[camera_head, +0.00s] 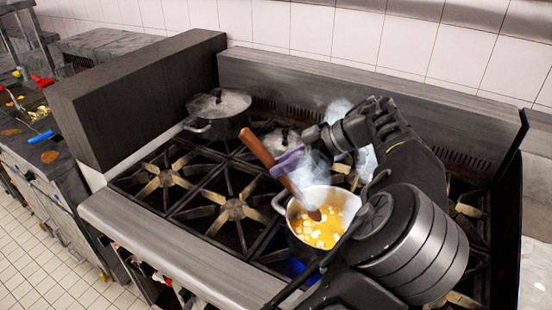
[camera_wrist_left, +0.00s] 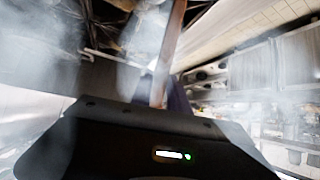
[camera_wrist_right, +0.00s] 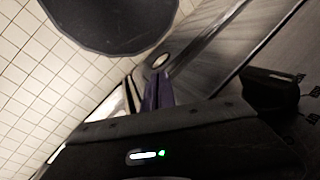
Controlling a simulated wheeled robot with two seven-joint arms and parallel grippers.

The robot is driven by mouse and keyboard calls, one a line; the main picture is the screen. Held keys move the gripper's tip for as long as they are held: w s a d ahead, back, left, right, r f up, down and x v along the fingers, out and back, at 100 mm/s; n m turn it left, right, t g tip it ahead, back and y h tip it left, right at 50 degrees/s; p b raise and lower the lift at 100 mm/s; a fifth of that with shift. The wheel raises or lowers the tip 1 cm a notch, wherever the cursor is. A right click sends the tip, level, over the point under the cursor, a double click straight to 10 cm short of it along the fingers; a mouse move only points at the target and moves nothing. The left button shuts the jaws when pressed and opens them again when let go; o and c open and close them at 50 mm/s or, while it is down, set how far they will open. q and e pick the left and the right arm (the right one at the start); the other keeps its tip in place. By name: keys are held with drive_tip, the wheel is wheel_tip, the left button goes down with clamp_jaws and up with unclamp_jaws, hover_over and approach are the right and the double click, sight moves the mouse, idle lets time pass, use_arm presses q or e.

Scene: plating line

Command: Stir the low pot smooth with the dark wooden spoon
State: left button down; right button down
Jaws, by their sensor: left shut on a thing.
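The low pot (camera_head: 278,207) stands on the range, with orange-yellow liquid and several pale lumps in it. Steam rises from it. The dark wooden spoon (camera_head: 258,148) slants into the pot, its lower end at the liquid among the lumps. My left gripper (camera_head: 287,163), with purple fingers, is shut on the spoon's handle above the pot rim. The handle also shows in the left wrist view (camera_wrist_left: 168,50), partly veiled by steam. My right gripper (camera_wrist_right: 150,95) shows only in its own wrist view, near a metal surface; I see nothing clearly held, and its finger gap is unclear.
Empty burners (camera_head: 232,207) lie left of the low pot. A dark upright panel (camera_head: 140,95) bounds the range on the left. A side counter (camera_head: 50,155) is beyond.

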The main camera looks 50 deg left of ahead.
sight(298, 190)
use_arm(q)
drive_tip(key=d+f, duration=0.1)
drive_tip(key=w+f+b, duration=0.1)
drive_tip(key=d+f+b, duration=0.1)
drive_tip(key=f, duration=0.1)
drive_tip(key=shift+w+d, duration=0.3)
drive_tip(key=shift+w, duration=0.05)
drive_tip(key=shift+w+d+f+b, duration=0.25)
drive_tip(key=shift+d+f, duration=0.15)
drive_tip(key=shift+f, duration=0.1)
drive_tip(key=shift+w+d+f+b, duration=0.15)
drive_tip(key=shift+w+d+f, duration=0.15)
drive_tip(key=shift+f, duration=0.2)
drive_tip(key=shift+s+d, duration=0.1)
